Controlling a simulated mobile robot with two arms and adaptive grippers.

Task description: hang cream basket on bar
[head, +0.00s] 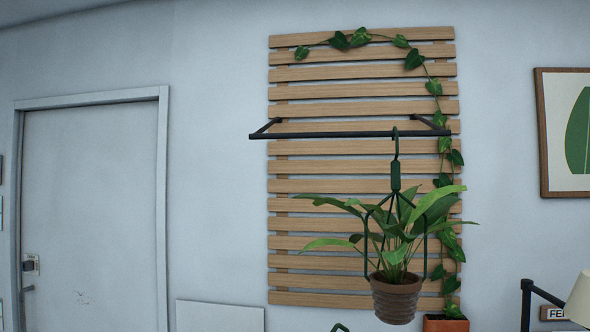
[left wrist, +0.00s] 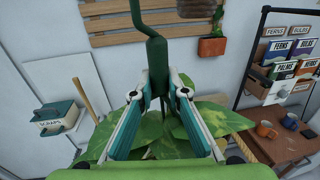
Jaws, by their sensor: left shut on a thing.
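The black bar (head: 330,135) sticks out from a slatted wooden wall panel in the head view. In the left wrist view my left gripper (left wrist: 161,88) is shut on the green stem of a hanger (left wrist: 156,55), with leaves (left wrist: 165,145) spread below the fingers. The hanger's basket is hidden, so I cannot see its colour. In the head view a green hook top (head: 340,327) just shows at the bottom edge, below the bar and apart from it. My right gripper is in neither view.
A brown pot (head: 396,298) with a plant hangs from the bar's right part on a green hanger (head: 396,178). The bar's left and middle are free. A vine (head: 436,87) trails down the panel's right side. A shelf rack and wooden table (left wrist: 270,148) stand right in the wrist view.

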